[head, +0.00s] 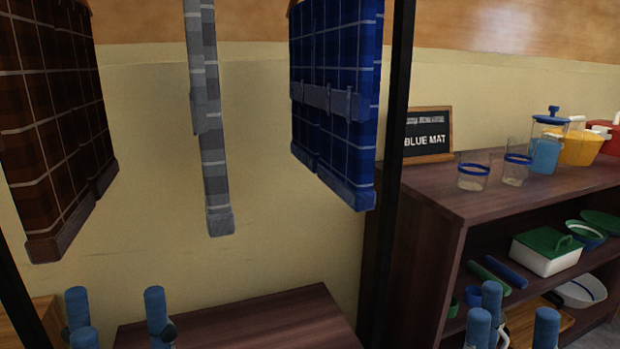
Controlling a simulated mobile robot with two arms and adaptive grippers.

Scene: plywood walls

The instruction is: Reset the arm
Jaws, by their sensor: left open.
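My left gripper (117,308) shows at the bottom left, with its blue fingertips spread apart and nothing between them. My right gripper (516,314) shows at the bottom right, in front of the lower shelf. Its blue fingertips stand apart, and I see nothing held between them. Only the finger ends show for both grippers; the rest of each arm is below the picture.
A brown plaid cloth (52,120), a grey cloth (207,120) and a blue plaid cloth (335,90) hang ahead. A dark post (397,90) stands beside a wooden shelf (450,190) bearing a BLUE MAT sign (427,137), glasses (473,172) and containers. A dark wooden surface (250,325) lies low in the middle.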

